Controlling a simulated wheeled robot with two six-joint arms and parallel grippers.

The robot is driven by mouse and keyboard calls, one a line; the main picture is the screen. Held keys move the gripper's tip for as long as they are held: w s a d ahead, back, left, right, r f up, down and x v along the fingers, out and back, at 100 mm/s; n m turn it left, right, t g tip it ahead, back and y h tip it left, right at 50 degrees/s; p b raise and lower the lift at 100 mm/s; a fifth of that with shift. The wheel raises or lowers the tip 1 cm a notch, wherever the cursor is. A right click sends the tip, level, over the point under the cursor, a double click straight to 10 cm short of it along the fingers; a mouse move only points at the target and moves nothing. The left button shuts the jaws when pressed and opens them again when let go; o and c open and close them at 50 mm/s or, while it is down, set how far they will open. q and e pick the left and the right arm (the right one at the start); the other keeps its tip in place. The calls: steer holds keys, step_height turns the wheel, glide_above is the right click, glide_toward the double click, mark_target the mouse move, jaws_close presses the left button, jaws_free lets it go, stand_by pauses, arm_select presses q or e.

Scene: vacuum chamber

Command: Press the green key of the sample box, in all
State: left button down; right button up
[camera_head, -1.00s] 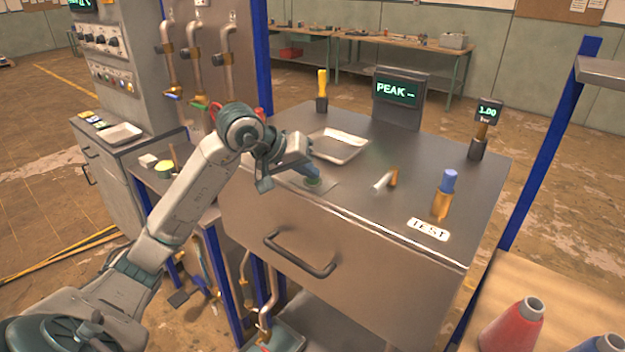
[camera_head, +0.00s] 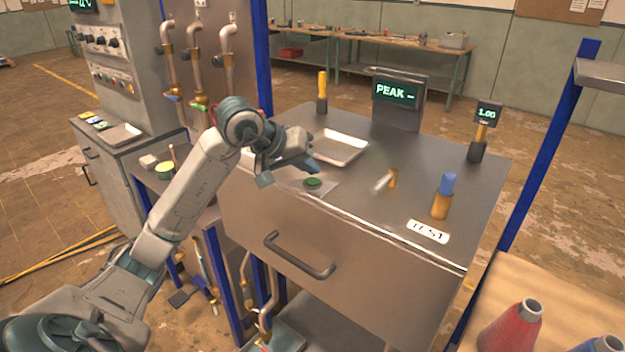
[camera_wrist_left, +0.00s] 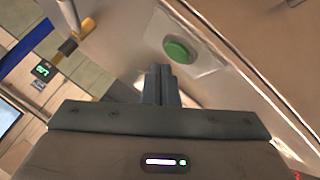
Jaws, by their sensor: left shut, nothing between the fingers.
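The green key (camera_head: 313,183) is a round button on a pale plate, set in the top of the steel sample box (camera_head: 350,240) near its front left. It also shows in the left wrist view as a green disc (camera_wrist_left: 178,51) on its plate, clear of the fingers. My left gripper (camera_head: 314,166) is shut and empty. Its fingertips are behind and a little above the key, apart from it. The shut fingers also show in the left wrist view (camera_wrist_left: 161,78). My right gripper is not in view.
On the box top are a metal tray (camera_head: 357,160), a small valve handle (camera_head: 385,181), a blue-topped orange post (camera_head: 440,205) and a screen reading "PEAK –" (camera_head: 397,91). A drawer handle (camera_head: 300,257) juts from the front. A red cone (camera_head: 512,328) stands at the lower right.

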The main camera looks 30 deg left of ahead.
mark_target(308, 182)
arm_select(q)
steer(key=shift+r+p, duration=1.55)
steer(key=shift+r, duration=1)
